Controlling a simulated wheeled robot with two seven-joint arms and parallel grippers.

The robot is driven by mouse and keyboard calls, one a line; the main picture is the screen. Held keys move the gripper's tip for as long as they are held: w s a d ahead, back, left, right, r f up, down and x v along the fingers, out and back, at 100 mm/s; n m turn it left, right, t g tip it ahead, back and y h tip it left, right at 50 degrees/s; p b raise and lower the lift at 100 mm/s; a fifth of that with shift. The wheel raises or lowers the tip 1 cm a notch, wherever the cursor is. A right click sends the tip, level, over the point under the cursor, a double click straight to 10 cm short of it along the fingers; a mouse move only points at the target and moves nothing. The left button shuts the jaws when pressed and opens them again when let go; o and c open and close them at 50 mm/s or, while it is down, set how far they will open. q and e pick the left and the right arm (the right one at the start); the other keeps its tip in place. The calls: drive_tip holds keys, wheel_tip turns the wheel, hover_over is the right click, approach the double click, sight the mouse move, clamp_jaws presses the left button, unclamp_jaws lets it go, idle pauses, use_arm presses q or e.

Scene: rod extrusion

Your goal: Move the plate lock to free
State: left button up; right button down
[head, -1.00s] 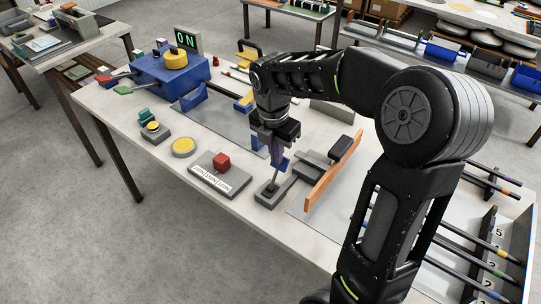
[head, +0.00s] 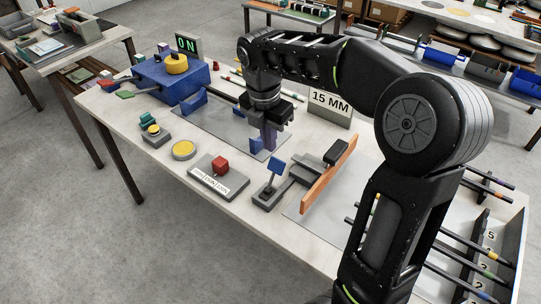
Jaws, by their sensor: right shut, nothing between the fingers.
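The lever leans a little to the right in the head view. My right gripper (head: 268,149) is shut and empty, behind and above the blue handle, with a visible gap to it. My left gripper is not in view.
A grey block with a red knob (head: 221,164) and a white label strip lies left of the lever. A yellow disc (head: 184,150), a blue machine (head: 172,78), an ON display (head: 188,45) and a 15 MM sign (head: 330,102) are also on the table.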

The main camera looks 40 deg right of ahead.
drive_tip(key=shift+w+d+r, duration=0.1)
drive_tip(key=shift+d+r, duration=0.15)
drive_tip(key=shift+r, duration=0.85)
drive_tip(key=shift+d+r, duration=0.25)
drive_tip(key=shift+r, duration=0.85)
